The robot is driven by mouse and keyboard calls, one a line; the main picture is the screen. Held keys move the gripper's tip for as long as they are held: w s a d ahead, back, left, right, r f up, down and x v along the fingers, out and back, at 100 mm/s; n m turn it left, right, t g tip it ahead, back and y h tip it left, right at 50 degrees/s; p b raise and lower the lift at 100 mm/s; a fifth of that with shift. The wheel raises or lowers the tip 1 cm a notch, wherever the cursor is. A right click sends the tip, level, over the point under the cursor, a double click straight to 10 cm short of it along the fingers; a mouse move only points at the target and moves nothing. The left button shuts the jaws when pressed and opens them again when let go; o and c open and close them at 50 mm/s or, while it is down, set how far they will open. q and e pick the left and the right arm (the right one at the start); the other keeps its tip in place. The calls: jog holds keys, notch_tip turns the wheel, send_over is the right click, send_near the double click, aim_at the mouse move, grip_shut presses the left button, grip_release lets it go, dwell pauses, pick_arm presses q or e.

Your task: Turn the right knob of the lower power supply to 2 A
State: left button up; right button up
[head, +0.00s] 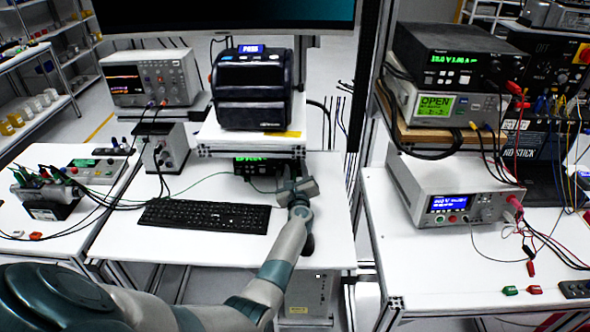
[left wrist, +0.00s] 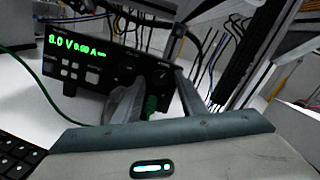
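The lower power supply (head: 262,167) is a black box with a green display under the shelf. The left wrist view shows it close and tilted (left wrist: 112,68), its display reading about 8.0 V and 0.60 A, the digits hard to read. Its right knob (left wrist: 161,73) is a dark round dial at the right of the panel. My left gripper (head: 296,188) is in front of the panel's right part. In the left wrist view its fingers (left wrist: 160,82) are apart, appearing on either side of the knob; contact cannot be told. A green plug shows between them. My right gripper is out of view.
A black keyboard (head: 206,215) lies on the table left of my arm. A black printer (head: 252,88) stands on the shelf above. A green cable (left wrist: 32,72) runs left of the supply. Another black supply (head: 455,55) is stacked at the right.

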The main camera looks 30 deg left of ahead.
pick_arm(q)
grip_shut()
jog(key=shift+m, duration=0.4)
jog(key=m, duration=0.3)
jog(key=shift+a+f+t+h+b, duration=0.1)
jog(key=shift+t+h+b, duration=0.2)
jog(key=shift+b, duration=0.05)
jog(key=m+h, duration=0.1)
jog(key=m, duration=0.3)
jog(key=shift+s+a+t, duration=0.1)
jog(key=shift+s+t, duration=0.05)
jog(key=shift+t, duration=0.15)
jog(key=m, duration=0.2)
jog(key=m+h+p, duration=0.1)
jog(key=m, duration=0.1)
jog(key=m+p, duration=0.1)
jog(key=m, duration=0.1)
jog(key=shift+a+r, duration=0.15)
jog(key=shift+r, duration=0.1)
jog(key=m+h+p, duration=0.1)
jog(key=m+p, duration=0.1)
jog(key=m, duration=0.2)
jog(key=shift+s, duration=0.1)
jog(key=shift+a+m+h+p, duration=0.1)
jog(key=shift+m+h+p, duration=0.2)
jog(key=shift+m+p, duration=0.7)
jog(key=shift+m+b, duration=0.3)
jog(key=shift+m, duration=0.1)
